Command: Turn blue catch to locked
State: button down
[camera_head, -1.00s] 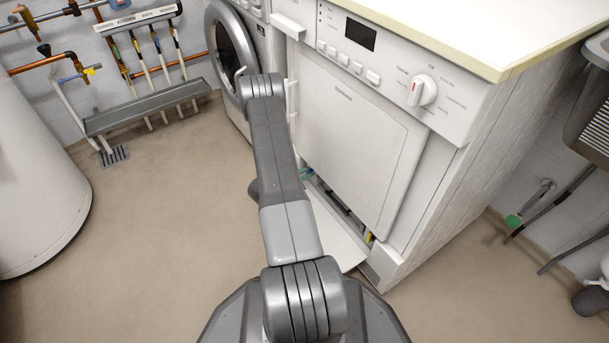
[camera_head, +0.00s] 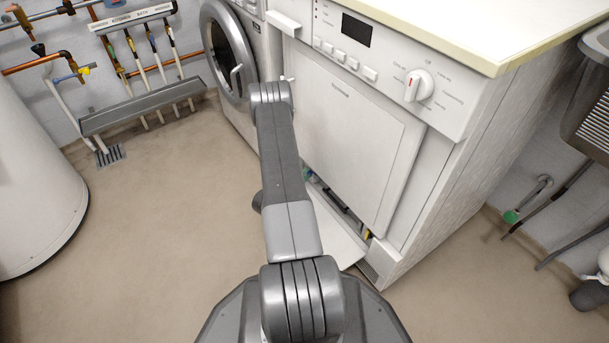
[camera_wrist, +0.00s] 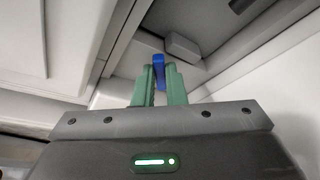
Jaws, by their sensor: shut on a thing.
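The blue catch (camera_wrist: 158,64) shows in the wrist view as a small blue lever, upright in the picture, in a recess of the white appliance. My gripper (camera_wrist: 159,76) has its green fingers closed around the lower part of the catch. The upper end of the catch sticks out past the fingertips. The fingers hide the rest of it, so its exact turn is hard to judge.
An open flap (camera_head: 338,236) lies at the foot of the appliance. A front-loading washer (camera_head: 230,60) stands behind my arm. In the wrist view a grey block (camera_wrist: 183,47) sits just right of the catch, with recess walls close by. Floor (camera_head: 170,220) on the left is clear.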

jog(key=c, duration=1.8)
grip_release()
jog(key=shift+o, duration=0.2)
jog(key=p+v, duration=0.4)
jog(key=v, duration=0.9)
jog(key=shift+s+a, duration=0.25)
jog(key=shift+s, duration=0.1)
jog(key=shift+r, duration=0.1)
